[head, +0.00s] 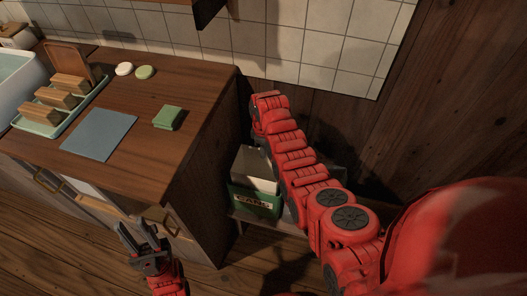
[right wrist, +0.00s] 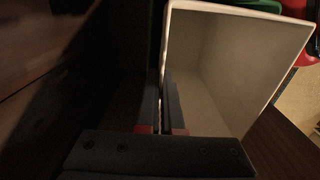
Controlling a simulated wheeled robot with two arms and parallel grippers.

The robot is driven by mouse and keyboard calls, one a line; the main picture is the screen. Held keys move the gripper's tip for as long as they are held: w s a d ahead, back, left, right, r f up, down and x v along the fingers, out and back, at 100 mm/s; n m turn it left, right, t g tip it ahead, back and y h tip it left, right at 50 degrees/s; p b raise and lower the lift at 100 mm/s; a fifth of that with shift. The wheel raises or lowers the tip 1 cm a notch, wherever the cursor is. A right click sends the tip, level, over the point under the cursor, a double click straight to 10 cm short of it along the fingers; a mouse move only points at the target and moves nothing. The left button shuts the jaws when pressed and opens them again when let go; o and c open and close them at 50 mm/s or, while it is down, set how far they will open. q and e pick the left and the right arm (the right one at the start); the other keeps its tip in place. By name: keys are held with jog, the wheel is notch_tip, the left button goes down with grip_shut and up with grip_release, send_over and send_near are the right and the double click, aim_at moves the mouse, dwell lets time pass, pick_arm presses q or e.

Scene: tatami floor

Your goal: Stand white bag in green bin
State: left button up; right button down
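The green bin (head: 252,203), with white lettering on its front, stands low in the gap between the counter and the wooden wall. The white bag (head: 256,165) rises upright above the bin's front edge; how deep it sits is hidden. In the right wrist view the open-topped white bag (right wrist: 240,60) fills the right side. My right gripper (right wrist: 164,78) is closed around the bag's near wall, one finger on each side. In the head view my right arm hides that gripper. My left gripper (head: 134,232) is open and empty in front of the counter.
The wooden counter (head: 190,75) holds a blue cloth (head: 98,135), a green sponge (head: 167,118), a tray of wooden blocks (head: 30,122) and two small round pieces. The counter's side is close left of the bin. The wooden wall (head: 470,120) is at right.

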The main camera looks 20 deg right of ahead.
jog(key=shift+f, duration=0.1)
jog(key=c, duration=1.1)
grip_release()
notch_tip(320, 180, up, 9)
jog(key=shift+w+r, duration=0.1)
notch_tip(320, 180, up, 2)
jog(key=shift+p, duration=0.95)
jog(key=shift+r+p, duration=0.55)
jog(key=shift+r, duration=0.05)
